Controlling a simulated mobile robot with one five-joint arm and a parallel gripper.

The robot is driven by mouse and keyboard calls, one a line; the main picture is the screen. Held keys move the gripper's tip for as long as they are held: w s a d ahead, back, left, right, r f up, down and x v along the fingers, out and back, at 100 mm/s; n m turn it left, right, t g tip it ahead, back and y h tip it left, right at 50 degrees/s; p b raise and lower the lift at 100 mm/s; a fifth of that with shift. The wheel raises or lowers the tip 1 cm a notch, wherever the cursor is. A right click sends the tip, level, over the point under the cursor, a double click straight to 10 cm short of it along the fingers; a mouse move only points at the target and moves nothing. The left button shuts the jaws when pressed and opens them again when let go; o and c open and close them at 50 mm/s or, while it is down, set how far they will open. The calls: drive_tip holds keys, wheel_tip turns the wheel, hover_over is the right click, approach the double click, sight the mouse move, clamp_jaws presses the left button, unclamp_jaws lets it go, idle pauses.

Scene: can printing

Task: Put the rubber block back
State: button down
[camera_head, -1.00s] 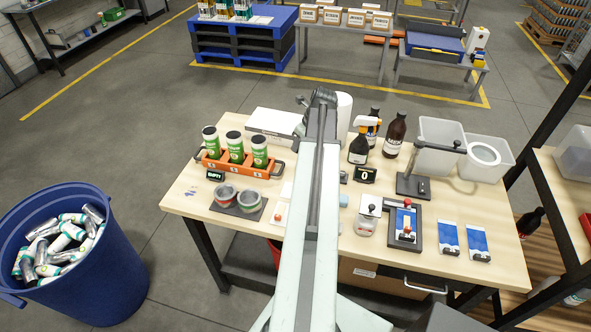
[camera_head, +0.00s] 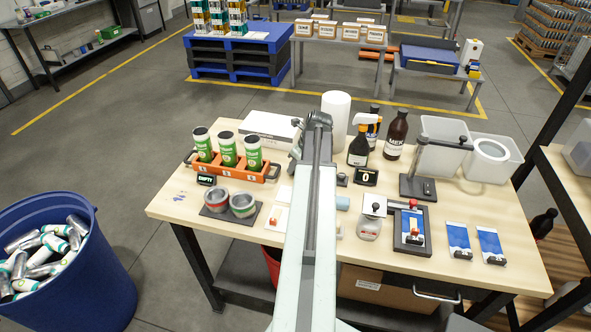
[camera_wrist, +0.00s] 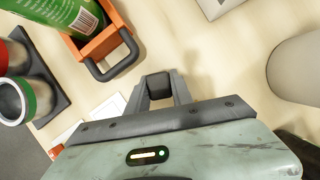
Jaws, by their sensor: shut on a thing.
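In the wrist view my gripper (camera_wrist: 160,88) is shut on a small dark grey block, the rubber block (camera_wrist: 158,83), which sits between its two fingertips. The block appears above the pale wooden worktable (camera_wrist: 240,65); whether it touches the top cannot be told. The orange can tray (camera_wrist: 98,46), with its dark handle, is to the upper left of the gripper. In the head view my arm reaches over the table, and its links hide the block and the fingertips.
The orange tray holds three green cans (camera_head: 228,150). Two ink tins (camera_head: 242,205) stand in front of it. A white roll (camera_head: 336,112), a spray bottle (camera_head: 359,145) and a brown bottle (camera_head: 396,134) stand behind. A printing frame (camera_head: 411,228) lies at right. A blue bin (camera_head: 95,270) stands left.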

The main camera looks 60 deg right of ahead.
drive_tip(key=c, duration=1.5)
unclamp_jaws()
drive_tip(key=shift+f, duration=0.1)
drive_tip(key=shift+c, duration=0.2)
drive_tip(key=o, duration=0.4)
drive_tip(key=shift+r, duration=0.4)
drive_tip(key=p+v, duration=1.1)
drive_tip(key=shift+s+r, duration=0.15)
drive_tip(key=shift+r, duration=0.15)
